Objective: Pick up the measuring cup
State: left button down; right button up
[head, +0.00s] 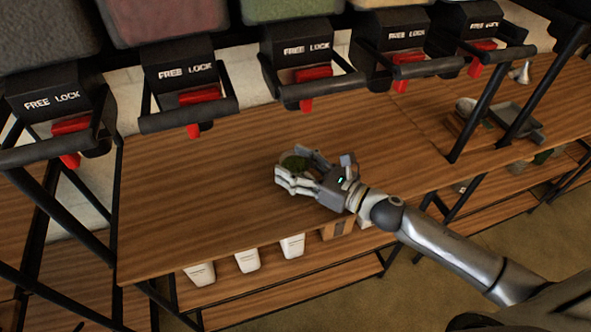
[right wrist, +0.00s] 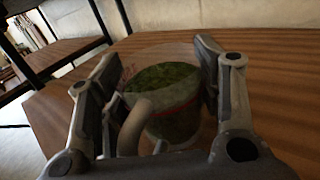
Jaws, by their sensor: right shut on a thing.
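The measuring cup (right wrist: 172,108) is a clear cup with a pale handle, a red line and dark green contents. In the right wrist view it stands between the fingers of my right gripper (right wrist: 165,95), which is shut on it. In the head view my right gripper (head: 290,175) is over the wooden counter, and only a small dark green part of the cup (head: 295,163) shows between the fingers. The cup looks upright. I cannot tell whether it touches the counter. My left gripper is not in view.
Several dispensers marked FREE LOCK with red levers (head: 306,74) hang above the back of the counter (head: 220,190). White containers (head: 247,260) stand on the shelf below. A grey tray (head: 513,120) and a bowl (head: 466,106) are at the right. The counter left of the gripper is clear.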

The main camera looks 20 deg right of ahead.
jog(key=s+a+r+p, duration=0.1)
jog(key=s+a+r, duration=0.5)
jog(key=s+r, duration=0.5)
jog(key=shift+s+a+r, duration=0.4)
jog(key=shift+s, duration=0.25)
